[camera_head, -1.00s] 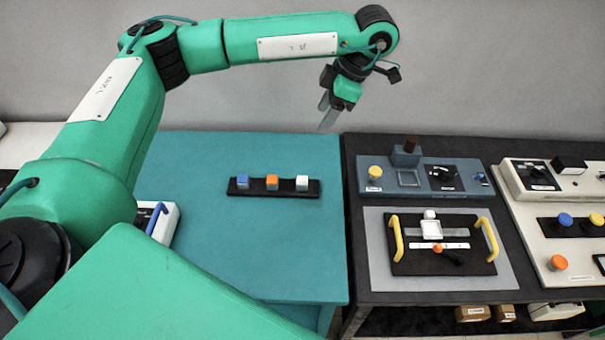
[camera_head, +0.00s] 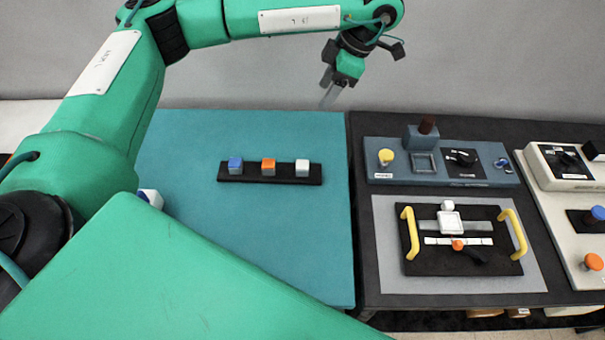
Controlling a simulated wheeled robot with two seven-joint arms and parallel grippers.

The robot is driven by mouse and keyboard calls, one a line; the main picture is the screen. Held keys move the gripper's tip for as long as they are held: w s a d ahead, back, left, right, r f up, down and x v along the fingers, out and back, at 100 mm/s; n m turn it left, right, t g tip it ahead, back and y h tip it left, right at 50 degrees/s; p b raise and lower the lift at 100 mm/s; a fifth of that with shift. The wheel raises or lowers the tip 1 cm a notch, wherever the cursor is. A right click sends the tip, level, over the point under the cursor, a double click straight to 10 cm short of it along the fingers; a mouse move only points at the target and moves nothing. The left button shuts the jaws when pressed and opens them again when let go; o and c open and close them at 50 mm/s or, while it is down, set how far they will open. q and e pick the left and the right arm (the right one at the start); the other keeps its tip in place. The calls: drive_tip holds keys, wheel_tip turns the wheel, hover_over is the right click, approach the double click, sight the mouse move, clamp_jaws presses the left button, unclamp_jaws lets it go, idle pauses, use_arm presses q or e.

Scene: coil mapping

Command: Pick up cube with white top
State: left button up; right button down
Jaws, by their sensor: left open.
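The cube with the white top (camera_head: 302,167) sits at the right end of a black strip holder (camera_head: 270,179) on the teal table. An orange-topped cube (camera_head: 268,166) is in the middle and a blue-topped cube (camera_head: 235,165) at the left end. My left gripper (camera_head: 329,94) is open and empty. It hangs in the air above the back right edge of the teal table, beyond and to the right of the white-topped cube, with its fingers pointing down. My right gripper does not show.
To the right, a dark table (camera_head: 362,250) bears a blue-grey panel (camera_head: 440,178) with knobs and a black plate with yellow handles (camera_head: 409,232). A white control box (camera_head: 560,215) stands at the far right. The teal table (camera_head: 290,250) is clear around the strip.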

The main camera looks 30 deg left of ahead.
use_arm(q)
drive_tip(key=b, duration=1.2)
approach(302, 164)
drive_tip(key=s+v, duration=0.1)
drive_tip(key=v, duration=0.3)
drive_tip(key=x, duration=0.6)
drive_tip(key=w+b+x, duration=0.1)
drive_tip(key=x, duration=0.2)
drive_tip(key=shift+d+f, duration=0.1)
drive_tip(key=shift+d, duration=0.1)
drive_tip(key=x, duration=0.4)
drive_tip(key=shift+a+f, duration=0.15)
drive_tip(key=shift+s+a+f, duration=0.1)
drive_tip(key=shift+a+f, duration=0.05)
drive_tip(key=shift+f, duration=0.2)
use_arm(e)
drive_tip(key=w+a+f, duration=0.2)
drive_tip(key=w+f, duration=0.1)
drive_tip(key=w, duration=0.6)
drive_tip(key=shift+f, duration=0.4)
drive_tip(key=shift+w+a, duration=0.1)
use_arm(q)
drive_tip(key=c, duration=1)
drive_tip(key=shift+c, duration=0.4)
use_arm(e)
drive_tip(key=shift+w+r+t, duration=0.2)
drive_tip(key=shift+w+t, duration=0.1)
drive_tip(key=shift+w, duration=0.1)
use_arm(q)
drive_tip(key=shift+r, duration=0.1)
